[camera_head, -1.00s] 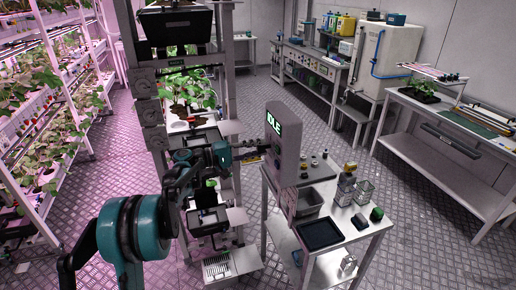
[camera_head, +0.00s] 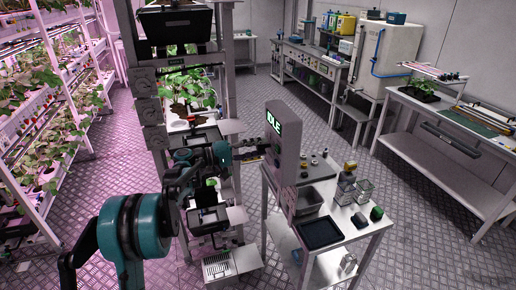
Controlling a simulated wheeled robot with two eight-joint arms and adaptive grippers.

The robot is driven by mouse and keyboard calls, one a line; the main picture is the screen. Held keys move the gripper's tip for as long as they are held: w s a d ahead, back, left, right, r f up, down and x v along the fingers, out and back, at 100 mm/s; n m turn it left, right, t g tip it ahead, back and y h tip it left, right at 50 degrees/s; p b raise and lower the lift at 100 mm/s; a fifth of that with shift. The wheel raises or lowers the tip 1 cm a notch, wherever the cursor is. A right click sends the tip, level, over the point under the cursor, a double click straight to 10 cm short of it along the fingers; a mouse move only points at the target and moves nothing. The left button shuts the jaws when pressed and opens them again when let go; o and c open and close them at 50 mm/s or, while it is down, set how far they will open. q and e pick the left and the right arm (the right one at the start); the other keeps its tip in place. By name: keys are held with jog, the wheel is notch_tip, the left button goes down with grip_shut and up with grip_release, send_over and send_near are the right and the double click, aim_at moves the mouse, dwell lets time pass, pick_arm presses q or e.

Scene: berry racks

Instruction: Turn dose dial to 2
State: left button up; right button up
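A grey control box (camera_head: 286,150) with a green-lit display reading IDLE (camera_head: 274,123) stands upright at the left edge of a small white cart. Its front face is seen at a steep angle, and small dark controls show below the display. The dose dial and its setting cannot be made out. My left arm comes in from the lower left, and my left gripper (camera_head: 259,150) points at the box's front face, close to the controls below the display. Whether its fingertips touch anything, or are open or shut, is too small to tell. My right gripper is out of view.
The cart carries a black tray (camera_head: 321,233), a grey bin (camera_head: 309,202), a bottle (camera_head: 345,188) and a clear container (camera_head: 365,191). A plant rack (camera_head: 226,100) stands behind my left arm. Open floor lies right of the cart (camera_head: 420,235).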

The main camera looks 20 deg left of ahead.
pick_arm(q)
jog(key=v, duration=1.2)
dwell(0.4)
